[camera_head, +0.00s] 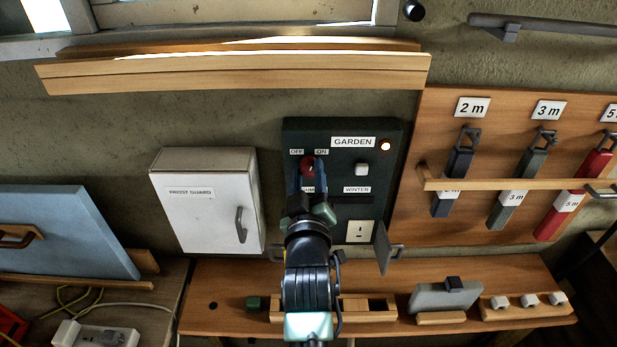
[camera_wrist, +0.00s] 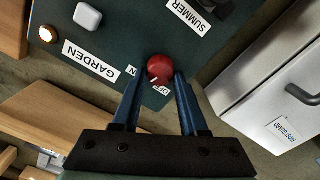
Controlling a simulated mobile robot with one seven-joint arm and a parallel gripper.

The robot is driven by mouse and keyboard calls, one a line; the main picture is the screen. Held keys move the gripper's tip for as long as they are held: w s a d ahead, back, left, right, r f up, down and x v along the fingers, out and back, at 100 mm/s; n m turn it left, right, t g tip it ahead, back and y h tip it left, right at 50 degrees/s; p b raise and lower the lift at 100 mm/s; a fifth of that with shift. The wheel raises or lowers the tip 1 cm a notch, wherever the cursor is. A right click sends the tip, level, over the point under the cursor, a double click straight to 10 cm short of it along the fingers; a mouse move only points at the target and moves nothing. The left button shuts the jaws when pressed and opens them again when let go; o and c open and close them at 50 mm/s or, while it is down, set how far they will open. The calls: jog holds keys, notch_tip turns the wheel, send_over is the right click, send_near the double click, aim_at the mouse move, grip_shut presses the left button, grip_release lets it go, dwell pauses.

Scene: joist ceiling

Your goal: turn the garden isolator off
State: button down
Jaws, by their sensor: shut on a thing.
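The dark green GARDEN panel (camera_head: 292,135) hangs on the wall in the middle of the head view. Its red round knob (camera_head: 307,164) sits below the OFF and ON labels; the knob also shows in the wrist view (camera_wrist: 160,66). My gripper (camera_head: 307,172) reaches up to it from below, its blue fingers shut on the knob's two sides. In the wrist view a small pale mark on the knob's edge lies near the OFF label (camera_wrist: 163,90); the ON label is partly hidden by a finger. The panel's round lamp (camera_head: 385,146) glows orange-white.
A white FROST GUARD box (camera_head: 200,215) is left of the panel. A white button (camera_head: 362,169) and a WINTER label (camera_head: 357,190) are right of the knob. A wooden rack (camera_head: 430,120) with tagged tools stands further right. A wooden shelf (camera_head: 220,300) runs below.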

jog(key=n, duration=0.5)
jog(key=shift+f+n, duration=0.15)
jog(key=shift+n, duration=0.15)
jog(key=n, duration=0.6)
jog(key=shift+a+f, duration=0.1)
jog(key=shift+p, duration=0.3)
jog(key=shift+c, duration=2.2)
grip_release()
jog(key=s+b, duration=0.3)
jog(key=s, duration=1)
